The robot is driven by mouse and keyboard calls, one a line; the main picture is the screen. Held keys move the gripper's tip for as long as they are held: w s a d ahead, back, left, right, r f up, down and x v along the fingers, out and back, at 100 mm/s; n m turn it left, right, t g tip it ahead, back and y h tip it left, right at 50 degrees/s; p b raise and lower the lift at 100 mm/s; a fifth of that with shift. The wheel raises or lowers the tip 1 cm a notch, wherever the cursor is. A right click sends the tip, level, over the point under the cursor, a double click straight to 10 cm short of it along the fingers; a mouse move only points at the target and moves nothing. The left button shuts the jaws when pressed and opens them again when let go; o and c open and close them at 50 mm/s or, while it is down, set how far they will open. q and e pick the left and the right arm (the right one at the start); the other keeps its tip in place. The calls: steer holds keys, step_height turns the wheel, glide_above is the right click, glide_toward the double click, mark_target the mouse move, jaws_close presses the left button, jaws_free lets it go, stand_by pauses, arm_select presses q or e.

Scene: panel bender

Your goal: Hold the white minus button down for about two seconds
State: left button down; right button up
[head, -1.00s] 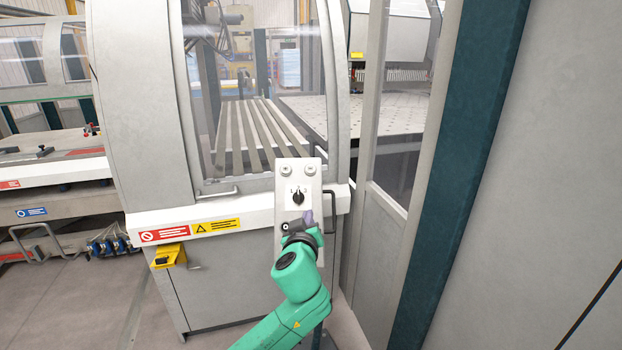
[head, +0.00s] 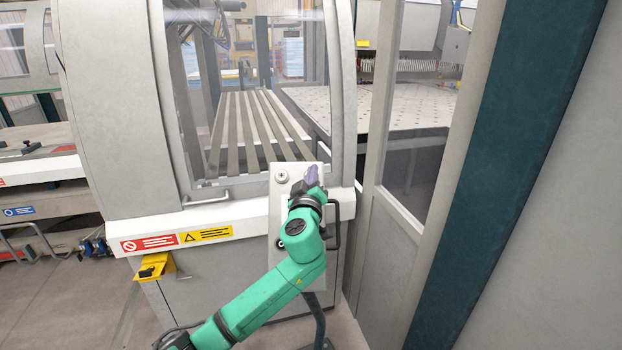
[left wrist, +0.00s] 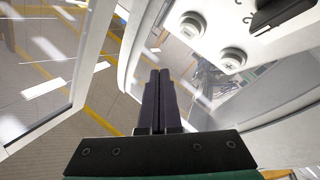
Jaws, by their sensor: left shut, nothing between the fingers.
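The panel (head: 283,205) is a light grey tilted box on the front right of the machine. In the left wrist view two round white buttons show on it. The one with a plus-like mark (left wrist: 233,60) is nearer the middle; the other, apparently the minus button (left wrist: 192,24), is above and left of it, its mark faint. In the head view one button (head: 281,177), apparently the plus, shows; the other is hidden behind my left gripper (head: 312,175). That gripper's dark fingers (left wrist: 158,75) are shut and empty. In the wrist view their tips look apart from both buttons.
A black selector knob (left wrist: 280,14) sits on the same panel. A dark handle (head: 336,225) stands beside the panel's right edge. The machine's clear window (head: 255,90) is behind it. A grey frame and dark teal post (head: 500,180) stand to the right.

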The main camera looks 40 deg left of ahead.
arm_select(q)
steer(key=w+a+f+b, duration=0.2)
steer(key=f+b, duration=0.1)
steer(key=shift+w+a+f, duration=0.1)
steer(key=shift+w+a, duration=0.1)
steer(key=shift+w, duration=0.1)
steer(key=shift+w+a+f+b, duration=0.1)
steer(key=shift+w+b, duration=0.1)
steer(key=shift+b, duration=0.15)
steer(key=shift+w, duration=0.1)
arm_select(e)
steer(key=f, duration=0.2)
steer(key=a+f, duration=0.1)
steer(key=f, duration=0.1)
steer(key=shift+w, duration=0.25)
steer(key=shift+d, duration=0.2)
steer(key=shift+w, duration=0.2)
steer(key=shift+a, duration=0.15)
